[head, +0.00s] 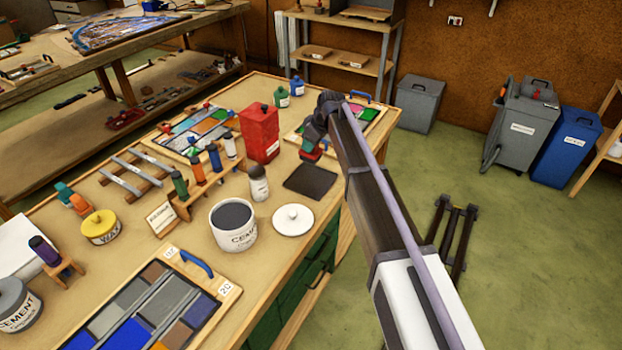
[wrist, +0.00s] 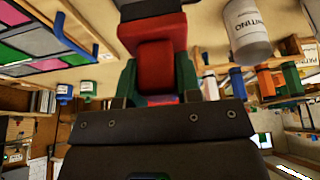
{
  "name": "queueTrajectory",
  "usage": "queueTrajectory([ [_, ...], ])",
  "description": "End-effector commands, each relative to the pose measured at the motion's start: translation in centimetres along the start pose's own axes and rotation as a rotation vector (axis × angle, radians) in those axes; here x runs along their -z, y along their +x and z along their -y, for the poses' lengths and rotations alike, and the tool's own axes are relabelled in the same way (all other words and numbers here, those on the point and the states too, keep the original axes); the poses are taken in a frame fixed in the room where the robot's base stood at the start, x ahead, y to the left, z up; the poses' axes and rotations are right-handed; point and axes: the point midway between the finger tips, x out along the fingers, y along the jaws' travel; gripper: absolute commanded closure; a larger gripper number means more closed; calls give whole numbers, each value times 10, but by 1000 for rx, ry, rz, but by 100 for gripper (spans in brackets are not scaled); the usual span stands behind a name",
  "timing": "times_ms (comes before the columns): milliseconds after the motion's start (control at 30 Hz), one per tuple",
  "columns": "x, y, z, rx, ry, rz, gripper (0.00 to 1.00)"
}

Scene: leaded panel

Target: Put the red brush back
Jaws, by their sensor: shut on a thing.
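My gripper (head: 312,143) is over the right part of the workbench, just behind a dark square mat (head: 310,181). It is shut on a red, block-like thing, which I take for the red brush (head: 311,153). In the wrist view the red brush (wrist: 155,65) sits between two green sides, in front of my gripper's dark body. Its far end lies against something dark, and I cannot tell whether that is bristles or the mat. A wooden rack (head: 205,184) left of the mat holds several upright coloured handles; I see no red one clearly there.
A red can (head: 260,132) stands left of my gripper. A bottle (head: 259,183), a cement tub (head: 233,222) and a white lid (head: 292,220) are nearer. Colour trays (head: 345,133) and blue and green bottles (head: 282,97) lie behind. The mat's top looks clear.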

Motion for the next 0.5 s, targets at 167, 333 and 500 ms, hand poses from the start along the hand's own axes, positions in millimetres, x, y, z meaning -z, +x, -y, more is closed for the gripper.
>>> queueTrajectory([
  [167, -19, 45, 0, 0, 0, 0, 87],
  [333, -25, 60, 0, 0, 1, 0, 87],
  [500, -32, 76, 0, 0, 1, 0, 87],
])
